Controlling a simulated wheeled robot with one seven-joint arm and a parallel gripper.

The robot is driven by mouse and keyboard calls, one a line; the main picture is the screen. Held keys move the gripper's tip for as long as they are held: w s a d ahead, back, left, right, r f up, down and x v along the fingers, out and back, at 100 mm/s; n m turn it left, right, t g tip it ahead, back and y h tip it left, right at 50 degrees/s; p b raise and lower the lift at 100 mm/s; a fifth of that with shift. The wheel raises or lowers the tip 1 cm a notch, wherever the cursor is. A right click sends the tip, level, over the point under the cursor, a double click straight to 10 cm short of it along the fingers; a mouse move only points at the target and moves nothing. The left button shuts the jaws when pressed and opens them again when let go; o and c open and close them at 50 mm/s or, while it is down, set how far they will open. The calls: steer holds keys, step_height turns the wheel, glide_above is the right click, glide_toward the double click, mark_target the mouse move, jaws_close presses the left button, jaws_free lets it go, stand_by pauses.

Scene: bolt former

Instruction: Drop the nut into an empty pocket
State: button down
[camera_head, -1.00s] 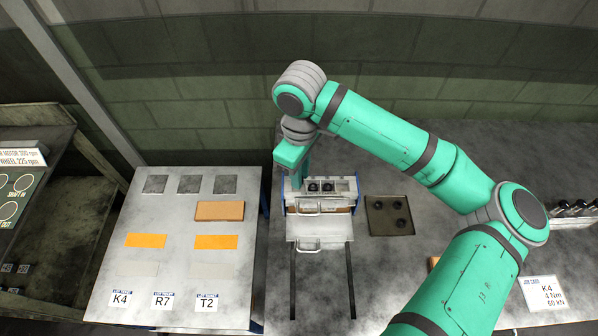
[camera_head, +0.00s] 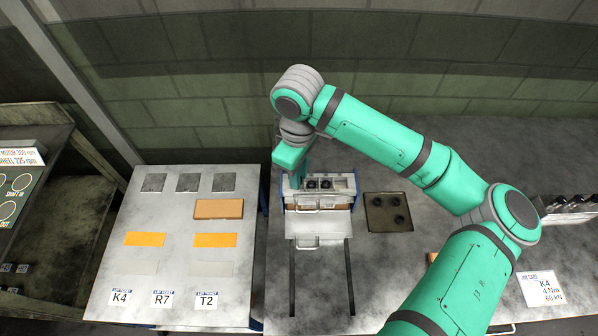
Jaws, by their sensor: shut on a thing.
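My gripper (camera_head: 298,179) points down at the left end of a small pocketed holder (camera_head: 340,195). Its fingertips are small and partly hidden by the wrist. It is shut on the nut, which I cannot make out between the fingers. The holder has a row of pockets along its top. Two pockets near the middle hold dark round nuts (camera_head: 326,184).
A dark tray (camera_head: 372,226) with several dark nuts lies right of the holder. A plate with handles (camera_head: 319,226) and two slots lie in front. A left table (camera_head: 180,275) carries K4, R7 and T2 tickets. A job card (camera_head: 543,289) lies far right.

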steer(key=shift+f, duration=0.2)
steer(key=c, duration=1.5)
jaws_free()
steer(key=shift+w, duration=0.15)
steer(key=shift+c, duration=0.2)
steer(key=shift+a, duration=0.1)
step_height(320, 180, up, 11)
steer(key=shift+f, duration=0.1)
